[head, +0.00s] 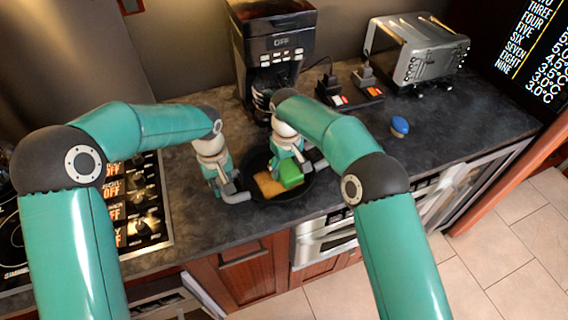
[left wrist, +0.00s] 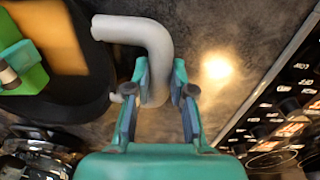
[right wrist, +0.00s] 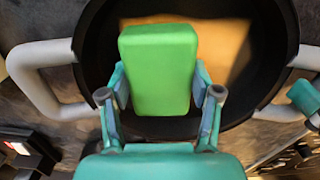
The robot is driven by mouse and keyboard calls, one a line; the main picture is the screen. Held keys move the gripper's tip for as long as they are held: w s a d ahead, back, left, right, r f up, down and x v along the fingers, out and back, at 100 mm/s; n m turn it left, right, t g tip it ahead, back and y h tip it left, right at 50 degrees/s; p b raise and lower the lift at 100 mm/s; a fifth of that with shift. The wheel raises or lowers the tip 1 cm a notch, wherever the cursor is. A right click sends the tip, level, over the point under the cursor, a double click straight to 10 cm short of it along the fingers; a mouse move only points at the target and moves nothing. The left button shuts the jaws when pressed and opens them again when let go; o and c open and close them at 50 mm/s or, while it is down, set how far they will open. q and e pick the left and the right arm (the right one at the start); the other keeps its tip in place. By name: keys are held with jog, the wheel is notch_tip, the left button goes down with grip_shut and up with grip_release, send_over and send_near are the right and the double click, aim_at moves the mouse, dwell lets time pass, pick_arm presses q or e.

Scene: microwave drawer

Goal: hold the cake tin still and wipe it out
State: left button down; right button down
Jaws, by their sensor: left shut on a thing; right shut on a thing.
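The cake tin (head: 292,196) is round and black with pale handles, standing on the dark counter. An orange-brown patch (head: 267,185) covers part of its floor. My left gripper (left wrist: 160,88) is shut on one handle (left wrist: 134,32) at the tin's left side in the head view. My right gripper (right wrist: 160,96) is shut on a green sponge (right wrist: 158,70), which also shows in the head view (head: 291,176). The sponge is over the inside of the tin, beside the patch (right wrist: 224,42). Whether it touches the floor is hard to tell.
A coffee maker (head: 273,45) stands behind the tin. A stove panel (head: 140,205) is at the left. The counter's front edge is close to the tin.

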aim_at(272, 182)
jog(key=shift+s+f, duration=0.1)
jog(key=shift+f, duration=0.3)
dwell(0.6)
jog(key=shift+s+a, duration=0.35)
jog(key=shift+a, duration=0.3)
jog(key=shift+s+a, duration=0.4)
jog(key=shift+a, duration=0.25)
jog(key=shift+s+a, duration=0.35)
jog(key=shift+a, duration=0.3)
jog(key=shift+w+d+r, duration=0.1)
jog(key=shift+w+d, duration=0.2)
jog(key=shift+d, duration=0.25)
jog(key=shift+w+d, duration=0.3)
jog(key=shift+d, duration=0.25)
jog(key=shift+w+d, duration=0.25)
jog(key=shift+d, duration=0.25)
jog(key=shift+w+d, duration=0.25)
jog(key=shift+d, duration=0.2)
dwell(2.2)
dwell(0.4)
